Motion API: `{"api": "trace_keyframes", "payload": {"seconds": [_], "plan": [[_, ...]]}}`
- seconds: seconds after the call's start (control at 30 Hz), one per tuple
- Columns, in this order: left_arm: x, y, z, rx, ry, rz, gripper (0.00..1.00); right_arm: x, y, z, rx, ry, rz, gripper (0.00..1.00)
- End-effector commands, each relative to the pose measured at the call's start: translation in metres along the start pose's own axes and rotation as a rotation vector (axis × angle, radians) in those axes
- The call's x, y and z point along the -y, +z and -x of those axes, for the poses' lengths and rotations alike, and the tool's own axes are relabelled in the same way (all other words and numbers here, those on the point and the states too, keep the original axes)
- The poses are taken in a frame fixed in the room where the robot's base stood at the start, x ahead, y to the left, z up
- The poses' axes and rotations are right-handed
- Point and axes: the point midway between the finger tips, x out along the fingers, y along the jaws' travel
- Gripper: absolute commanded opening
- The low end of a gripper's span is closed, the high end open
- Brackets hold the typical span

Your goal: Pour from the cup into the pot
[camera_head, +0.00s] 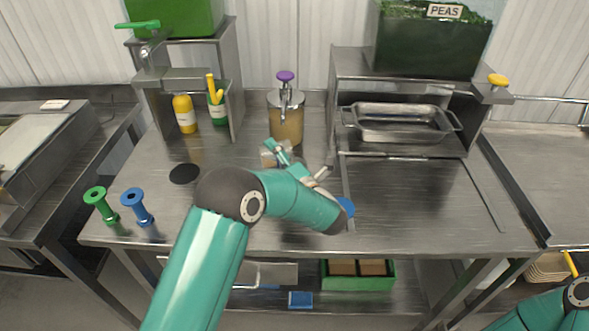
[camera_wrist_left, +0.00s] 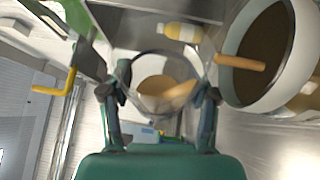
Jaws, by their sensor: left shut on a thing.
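My left gripper (camera_head: 284,155) is shut on a clear cup (camera_wrist_left: 163,85), which sits between its two fingers in the left wrist view. Tan contents show in the cup. In the head view the cup (camera_head: 270,157) is small and partly covered by the fingers, in front of the glass jar. A large round pot (camera_wrist_left: 303,65) with a pale wall and dark brown inside shows to the right of the cup in the left wrist view, apart from it. I cannot make the pot out in the head view, where my left arm covers part of the table. My right gripper is out of view.
A glass jar (camera_head: 287,128) with a purple knob stands behind the gripper. A yellow bottle (camera_head: 184,114) and a green container (camera_head: 218,112) stand to its left. A steel tray (camera_head: 400,137) is at the right. Green and blue spools (camera_head: 136,207) stand at front left.

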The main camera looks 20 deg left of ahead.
Motion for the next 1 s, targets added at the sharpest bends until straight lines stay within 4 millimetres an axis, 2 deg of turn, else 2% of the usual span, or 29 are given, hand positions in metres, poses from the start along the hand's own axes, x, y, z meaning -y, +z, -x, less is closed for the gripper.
{"api": "trace_keyframes", "payload": {"seconds": [0.8,0.87,0.9,0.97,1.0], "plan": [[0.0,0.003,0.001,0.01,0.031,-0.075,0.21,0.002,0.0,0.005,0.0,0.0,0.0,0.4],[0.005,-0.001,0.0,-0.001,0.006,-0.004,0.21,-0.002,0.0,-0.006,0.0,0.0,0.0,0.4],[-0.006,-0.003,-0.002,-0.016,-0.031,0.097,0.21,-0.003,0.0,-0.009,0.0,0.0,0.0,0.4],[0.006,-0.011,-0.004,-0.028,-0.074,0.186,0.21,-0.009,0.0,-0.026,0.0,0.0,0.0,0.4],[0.005,-0.013,-0.005,-0.032,-0.086,0.213,0.21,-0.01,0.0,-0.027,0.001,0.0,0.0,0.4]]}}
